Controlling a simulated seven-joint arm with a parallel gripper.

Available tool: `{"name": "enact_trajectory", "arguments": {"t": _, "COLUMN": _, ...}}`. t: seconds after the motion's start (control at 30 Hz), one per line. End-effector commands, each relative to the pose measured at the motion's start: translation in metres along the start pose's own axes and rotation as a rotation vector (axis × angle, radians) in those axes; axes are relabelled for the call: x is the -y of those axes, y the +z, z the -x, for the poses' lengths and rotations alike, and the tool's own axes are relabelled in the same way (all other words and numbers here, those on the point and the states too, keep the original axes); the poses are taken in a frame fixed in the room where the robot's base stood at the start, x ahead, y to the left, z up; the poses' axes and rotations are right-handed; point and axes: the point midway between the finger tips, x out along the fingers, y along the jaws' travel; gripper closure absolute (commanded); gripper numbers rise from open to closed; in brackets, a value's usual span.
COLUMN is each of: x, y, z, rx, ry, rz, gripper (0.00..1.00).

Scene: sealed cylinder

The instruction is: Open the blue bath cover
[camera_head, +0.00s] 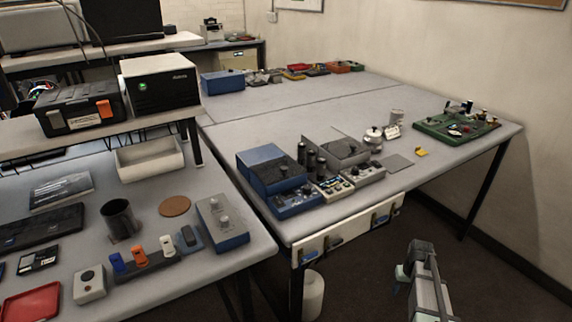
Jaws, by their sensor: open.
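A blue box-shaped bath (278,180) stands near the front left corner of the right-hand table. Its blue cover (262,155) seems to lie down over the top, and no opening shows. A blue panel with small controls (297,202) sits at its front. My gripper (403,275) is at the lower right, over the floor in front of the table. It is open and apart from the bath, to its right and nearer the camera. Its fingers are small here and partly hidden by my own arm.
Dark cylinders (311,160), a grey block (345,150) and small instruments (350,178) crowd the bath's right side. A green board (457,132) stands at the far right. The left table (190,285) comes close on the left. The table middle behind (300,105) is clear.

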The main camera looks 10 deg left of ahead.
Motion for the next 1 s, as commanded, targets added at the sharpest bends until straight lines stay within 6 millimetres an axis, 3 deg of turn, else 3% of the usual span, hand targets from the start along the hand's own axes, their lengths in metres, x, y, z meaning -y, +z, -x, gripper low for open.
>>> {"name": "enact_trajectory", "arguments": {"t": 0.03, "x": -0.006, "y": -0.019, "z": 0.018, "rx": -0.027, "ry": 0.004, "rz": 0.002, "gripper": 0.46}}
{"name": "enact_trajectory", "arguments": {"t": 0.3, "x": -0.034, "y": -0.086, "z": 0.109, "rx": -0.146, "ry": 0.028, "rz": 0.020, "gripper": 0.46}}
{"name": "enact_trajectory", "arguments": {"t": 0.7, "x": -0.067, "y": -0.159, "z": 0.267, "rx": -0.316, "ry": 0.071, "rz": 0.058, "gripper": 0.46}}
{"name": "enact_trajectory", "arguments": {"t": 0.87, "x": -0.057, "y": -0.177, "z": 0.326, "rx": -0.366, "ry": 0.077, "rz": 0.105, "gripper": 0.46}}
{"name": "enact_trajectory", "arguments": {"t": 1.0, "x": -0.023, "y": -0.188, "z": 0.373, "rx": -0.396, "ry": 0.065, "rz": 0.185, "gripper": 0.46}}
